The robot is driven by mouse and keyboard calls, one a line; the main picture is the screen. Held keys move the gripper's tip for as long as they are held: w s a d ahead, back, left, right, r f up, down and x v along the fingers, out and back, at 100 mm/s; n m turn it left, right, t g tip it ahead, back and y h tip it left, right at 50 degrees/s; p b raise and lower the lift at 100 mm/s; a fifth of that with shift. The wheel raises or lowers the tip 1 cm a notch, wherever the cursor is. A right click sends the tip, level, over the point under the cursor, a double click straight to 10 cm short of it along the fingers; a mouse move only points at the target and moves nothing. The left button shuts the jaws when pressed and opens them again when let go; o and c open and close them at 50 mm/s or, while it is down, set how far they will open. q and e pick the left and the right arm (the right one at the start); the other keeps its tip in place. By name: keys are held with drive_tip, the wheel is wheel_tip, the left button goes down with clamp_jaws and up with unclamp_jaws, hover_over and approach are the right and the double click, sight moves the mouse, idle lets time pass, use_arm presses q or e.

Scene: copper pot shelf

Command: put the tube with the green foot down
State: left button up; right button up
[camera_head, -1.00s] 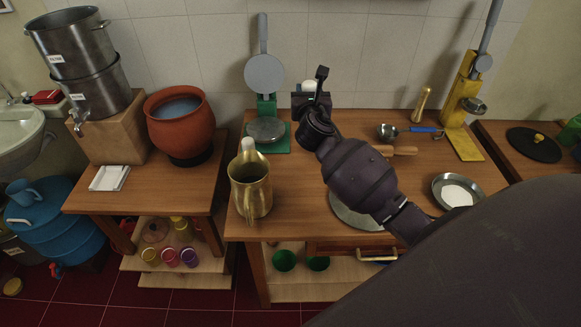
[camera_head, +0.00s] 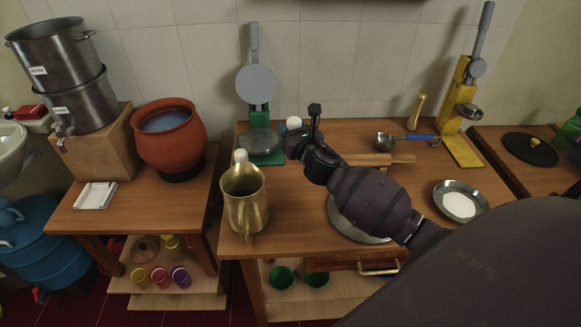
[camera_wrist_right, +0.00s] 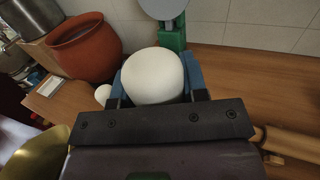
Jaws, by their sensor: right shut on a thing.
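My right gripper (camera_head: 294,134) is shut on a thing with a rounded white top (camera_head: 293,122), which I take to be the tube. In the right wrist view the white top (camera_wrist_right: 153,76) sits between the two blue fingers (camera_wrist_right: 155,88). The lower part of the tube is hidden, so I see no green foot and cannot tell if it touches the table. The gripper is right of the green-based press (camera_head: 259,142), over the back of the middle table (camera_head: 300,185). My left gripper is not in view.
A brass jug (camera_head: 245,200) stands at the table's left front, with a small white-topped thing (camera_head: 240,156) behind it. A rolling pin (camera_head: 378,160) lies to the right. A bowl of white powder (camera_head: 460,202) and a yellow press (camera_head: 462,110) stand farther right.

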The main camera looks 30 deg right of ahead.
wheel_tip(320, 180, down, 8)
drive_tip(key=b, duration=0.2)
drive_tip(key=shift+f+b, duration=0.2)
drive_tip(key=shift+b, duration=0.15)
wheel_tip(320, 180, down, 4)
drive_tip(key=shift+r+b, duration=0.25)
drive_tip(key=shift+b, duration=0.5)
drive_tip(key=shift+f, duration=0.25)
drive_tip(key=shift+r, duration=0.15)
drive_tip(key=o, duration=0.5)
drive_tip(key=shift+f, duration=0.25)
drive_tip(key=o, duration=0.5)
drive_tip(key=shift+r, duration=0.1)
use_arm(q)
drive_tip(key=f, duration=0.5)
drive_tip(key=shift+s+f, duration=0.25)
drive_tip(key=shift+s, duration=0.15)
